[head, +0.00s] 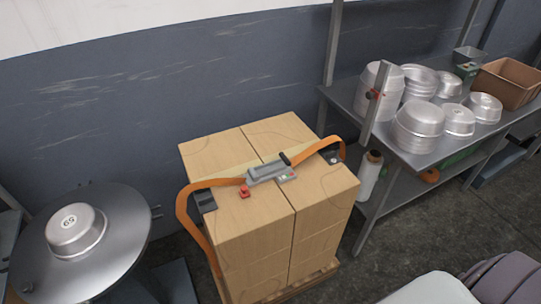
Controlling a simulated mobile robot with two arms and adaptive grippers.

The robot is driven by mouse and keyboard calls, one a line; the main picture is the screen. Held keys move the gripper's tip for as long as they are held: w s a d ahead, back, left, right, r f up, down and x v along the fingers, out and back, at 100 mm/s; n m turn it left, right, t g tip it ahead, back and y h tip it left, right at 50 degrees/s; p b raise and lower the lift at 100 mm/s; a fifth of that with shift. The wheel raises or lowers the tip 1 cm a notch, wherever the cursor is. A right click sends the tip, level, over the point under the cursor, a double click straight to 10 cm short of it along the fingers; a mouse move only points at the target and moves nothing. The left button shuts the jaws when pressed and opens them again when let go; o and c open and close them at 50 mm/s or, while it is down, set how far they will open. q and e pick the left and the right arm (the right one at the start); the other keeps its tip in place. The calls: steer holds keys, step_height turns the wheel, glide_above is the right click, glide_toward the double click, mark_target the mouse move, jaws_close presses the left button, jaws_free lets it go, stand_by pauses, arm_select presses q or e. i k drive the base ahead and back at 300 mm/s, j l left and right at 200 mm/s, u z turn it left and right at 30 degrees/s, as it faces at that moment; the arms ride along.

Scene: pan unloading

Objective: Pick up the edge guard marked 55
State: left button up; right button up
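Tan cartons (250,235) stand stacked on a wooden pallet (325,270) in the middle of the head view. A loose orange strap (222,182) arches over them. A dark guard-like piece (205,201) sits at the left top edge, under the strap. Another dark piece (331,157) sits near the right top edge, by the strap's other end. I cannot read a 55 on either. A grey strapping tool (268,170) lies on top between them, with a small red item (244,191) beside it. Neither of my grippers is in view.
A round metal table (115,255) at left holds an upturned pan (76,229) with a number. A shelf bench (385,145) at right holds several metal pans (420,122) and a brown bin (507,82). A film roll (370,173) stands below. Bare floor (385,260) shows right of the pallet.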

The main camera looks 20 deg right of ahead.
mark_target(330, 157)
steer(key=z, duration=1.25)
